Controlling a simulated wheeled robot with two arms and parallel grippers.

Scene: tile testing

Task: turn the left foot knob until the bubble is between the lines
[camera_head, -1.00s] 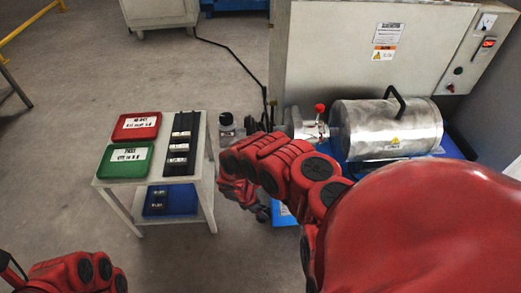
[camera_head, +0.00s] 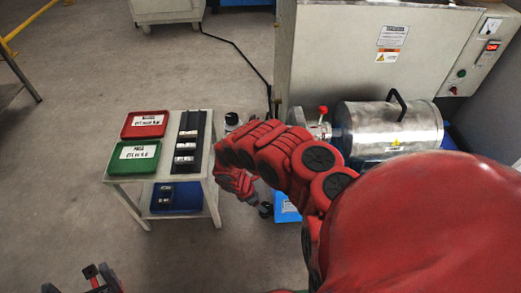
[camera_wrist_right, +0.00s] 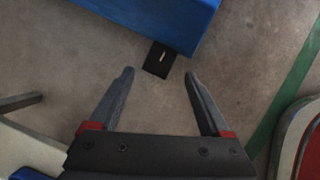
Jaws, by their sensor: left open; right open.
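The machine has a silver drum (camera_head: 385,130) in front of a grey cabinet, with a blue base (camera_head: 286,208) partly hidden behind my right arm. In the right wrist view the corner of a blue block (camera_wrist_right: 160,18), likely that base, shows at the top. A small black plate with a pale mark (camera_wrist_right: 159,60) sticks out under it, near the floor; I cannot tell whether it is the foot knob or the level. My right gripper (camera_wrist_right: 158,82) is open and empty, its fingertips apart on either side below the plate. My left gripper (camera_head: 97,278) is open at the bottom left. No bubble is readable.
A small table (camera_head: 198,188) at left carries a red tray (camera_head: 145,116), a green tray (camera_head: 117,164) and a black rack (camera_head: 189,130). A blue bin (camera_head: 190,198) is on its lower shelf. A dark cable crosses the floor behind. Open floor lies in front.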

